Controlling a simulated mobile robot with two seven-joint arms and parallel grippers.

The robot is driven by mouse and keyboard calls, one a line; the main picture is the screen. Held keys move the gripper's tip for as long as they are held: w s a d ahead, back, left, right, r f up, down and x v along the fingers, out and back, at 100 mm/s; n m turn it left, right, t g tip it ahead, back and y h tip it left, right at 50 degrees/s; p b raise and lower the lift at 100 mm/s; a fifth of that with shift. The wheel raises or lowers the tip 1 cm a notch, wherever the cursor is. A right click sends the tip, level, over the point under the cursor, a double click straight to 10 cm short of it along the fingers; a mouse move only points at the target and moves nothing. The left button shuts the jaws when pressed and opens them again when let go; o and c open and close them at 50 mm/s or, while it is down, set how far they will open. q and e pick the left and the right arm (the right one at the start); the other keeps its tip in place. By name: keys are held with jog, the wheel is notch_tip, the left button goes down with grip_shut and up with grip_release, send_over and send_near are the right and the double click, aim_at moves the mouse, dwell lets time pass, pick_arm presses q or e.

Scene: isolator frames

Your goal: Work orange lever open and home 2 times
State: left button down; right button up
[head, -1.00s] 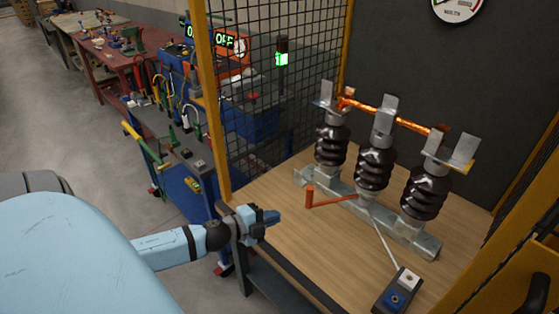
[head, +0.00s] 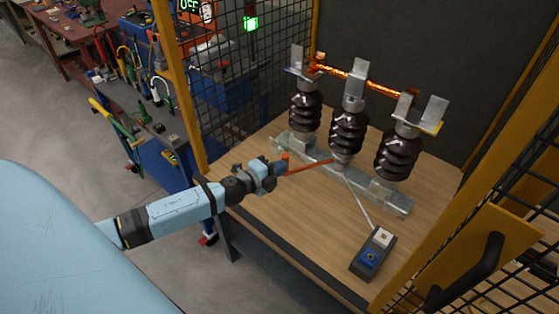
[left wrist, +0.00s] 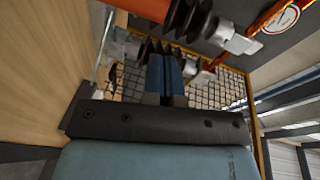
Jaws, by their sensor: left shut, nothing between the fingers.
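The orange lever (head: 308,165) reaches left from the base of the isolator frame, low over the wooden table. Its upright orange end (head: 285,157) shows just beyond my left gripper's fingertips. My left gripper (head: 272,170) is shut with nothing between its fingers, close beside that end; I cannot tell whether they touch. The isolator has three dark ribbed insulators (head: 347,130) on a grey rail, with a copper-orange bar (head: 355,80) across the top. My right gripper is not in view.
A small box with a blue knob (head: 372,255) stands at the table's front right, joined to the isolator by a pale rod. Yellow posts and mesh bound the table (head: 290,215) at left and right. The front left tabletop is clear.

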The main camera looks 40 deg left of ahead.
aim_at(283, 154)
pick_arm(q)
jog(key=shift+w+a+f, duration=0.2)
jog(key=shift+w+a, duration=0.2)
jog(key=shift+w, duration=0.2)
jog(key=shift+w+a+f, duration=0.15)
jog(key=shift+w+a, duration=0.25)
jog(key=shift+w, duration=0.15)
jog(key=shift+w+a, duration=0.1)
jog(key=shift+a, duration=0.05)
jog(key=shift+w+a+f+h+b, duration=0.1)
jog(key=shift+w+a+h+b, duration=0.25)
jog(key=shift+a+b, duration=0.1)
jog(key=shift+w+a+r+m+h, duration=0.1)
jog(key=shift+a+r+m+h, duration=0.2)
jog(key=shift+a+r, duration=0.1)
